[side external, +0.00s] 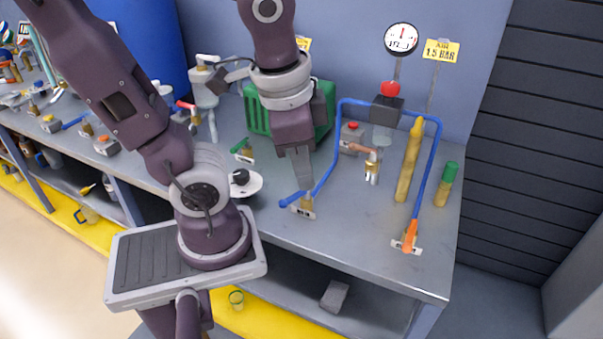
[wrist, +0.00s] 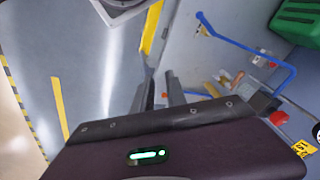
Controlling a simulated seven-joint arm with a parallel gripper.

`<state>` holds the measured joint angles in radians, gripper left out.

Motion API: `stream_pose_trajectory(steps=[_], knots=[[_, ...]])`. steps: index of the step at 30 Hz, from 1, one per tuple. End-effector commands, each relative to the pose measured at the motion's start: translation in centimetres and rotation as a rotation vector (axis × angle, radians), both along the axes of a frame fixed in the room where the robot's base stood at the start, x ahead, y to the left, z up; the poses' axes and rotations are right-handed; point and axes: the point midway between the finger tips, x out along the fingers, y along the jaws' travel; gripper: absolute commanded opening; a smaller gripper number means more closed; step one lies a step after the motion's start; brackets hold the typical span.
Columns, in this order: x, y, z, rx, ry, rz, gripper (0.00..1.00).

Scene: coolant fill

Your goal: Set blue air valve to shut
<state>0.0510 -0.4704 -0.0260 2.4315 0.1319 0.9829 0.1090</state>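The blue air valve has a blue lever (side external: 292,199) pointing left from a small brass body, with a white label (side external: 307,214), near the front of the bench. My gripper (side external: 303,184) points down, and its fingertips appear just above and behind the valve body in the side view. Whether they touch it cannot be told there. In the wrist view the blue lever (wrist: 204,19) lies up and right of my gripper (wrist: 158,92), clear of the fingers. The two fingers show a gap with nothing between them.
A blue hose (side external: 431,165) arches over the bench. A green crate (side external: 257,112) stands behind. Bare bench (side external: 350,235) lies in front.

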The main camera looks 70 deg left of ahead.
Motion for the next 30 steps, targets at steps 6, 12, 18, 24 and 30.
stream_pose_trajectory(steps=[6, 12, 18, 24, 30], knots=[[4.4, 0.6, -3.4, 0.19, 0.433, -0.212, 0.0], [8.3, 1.0, -10.1, 0.488, 0.862, -0.426, 0.0], [9.8, 1.4, -17.0, 0.803, 1.177, -0.579, 0.0], [9.9, 1.8, -19.6, 0.936, 1.283, -0.627, 0.0], [8.8, 4.4, -20.1, 0.937, 1.29, -0.626, 0.0]])
